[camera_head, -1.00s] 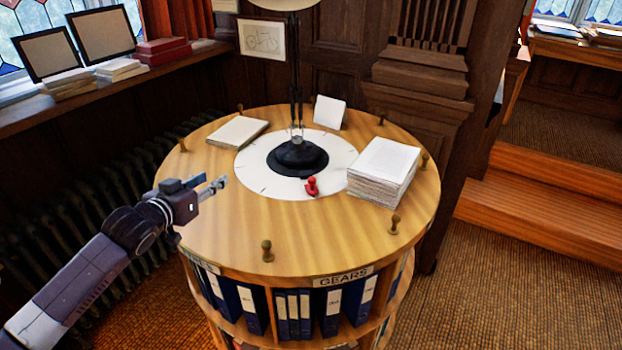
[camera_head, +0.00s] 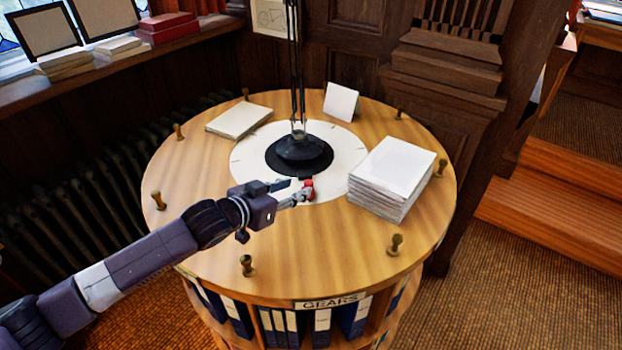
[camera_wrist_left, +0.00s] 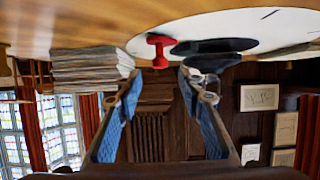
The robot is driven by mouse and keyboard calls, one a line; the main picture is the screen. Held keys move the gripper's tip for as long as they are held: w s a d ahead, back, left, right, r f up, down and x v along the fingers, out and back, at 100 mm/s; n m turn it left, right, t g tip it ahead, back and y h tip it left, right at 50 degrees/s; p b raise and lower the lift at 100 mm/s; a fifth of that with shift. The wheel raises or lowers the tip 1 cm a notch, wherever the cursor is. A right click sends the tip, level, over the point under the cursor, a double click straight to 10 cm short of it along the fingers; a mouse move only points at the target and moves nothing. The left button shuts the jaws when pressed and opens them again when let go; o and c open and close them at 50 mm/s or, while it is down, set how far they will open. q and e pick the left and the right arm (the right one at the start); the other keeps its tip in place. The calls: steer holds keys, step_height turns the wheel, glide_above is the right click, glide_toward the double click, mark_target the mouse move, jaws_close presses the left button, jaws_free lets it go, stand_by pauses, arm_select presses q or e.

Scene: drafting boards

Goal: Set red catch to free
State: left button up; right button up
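The red catch (camera_head: 309,189) is a small knob at the front edge of the white disc (camera_head: 338,180) on the round wooden table. My left gripper (camera_head: 297,196) has its fingertips right at the catch, from the left side in the head view. In the left wrist view, which is upside down, the catch (camera_wrist_left: 160,46) shows ahead, between and just beyond the spread fingertips of the gripper (camera_wrist_left: 160,76). The fingers are open with a gap; I cannot tell whether either touches the catch. My right gripper is in neither view.
A black lamp base (camera_head: 300,155) stands on the disc behind the catch. A thick paper stack (camera_head: 385,180) lies to its right, a thin pad (camera_head: 239,121) at back left and a white card (camera_head: 341,102) behind. Several brass pegs (camera_head: 247,265) ring the table rim (camera_head: 330,284).

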mark_target(307, 183)
arm_select(q)
steer(key=p+x, duration=0.1)
steer(key=x, duration=0.2)
steer(key=shift+r, duration=0.15)
steer(key=x, duration=0.3)
steer(key=shift+s, duration=0.1)
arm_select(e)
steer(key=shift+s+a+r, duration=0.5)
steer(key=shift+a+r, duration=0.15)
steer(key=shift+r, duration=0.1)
arm_select(q)
jaws_close()
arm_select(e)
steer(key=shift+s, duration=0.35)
